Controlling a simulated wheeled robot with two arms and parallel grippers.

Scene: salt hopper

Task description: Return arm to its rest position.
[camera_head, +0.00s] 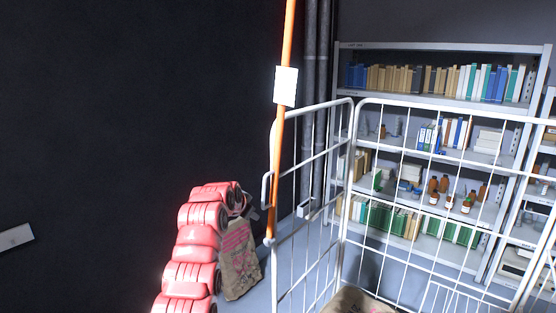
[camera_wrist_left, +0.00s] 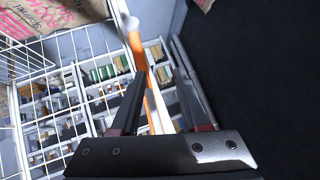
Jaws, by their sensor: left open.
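My left arm (camera_head: 197,245), red and segmented, rises from the lower edge of the head view. Its dark left gripper (camera_head: 251,211) is at the arm's upper end, partly hidden, beside the cage's left side. In the left wrist view the gripper (camera_wrist_left: 157,80) is open, with its two dark fingers apart and nothing held between them. My right gripper is not in view.
A printed brown sack (camera_head: 240,262) is just below the gripper. An orange pole (camera_head: 282,140) with a white tag stands by the white wire cage (camera_head: 352,150). Another sack (camera_head: 352,303) shows inside. Shelves (camera_head: 440,102) stand behind; a dark wall is left.

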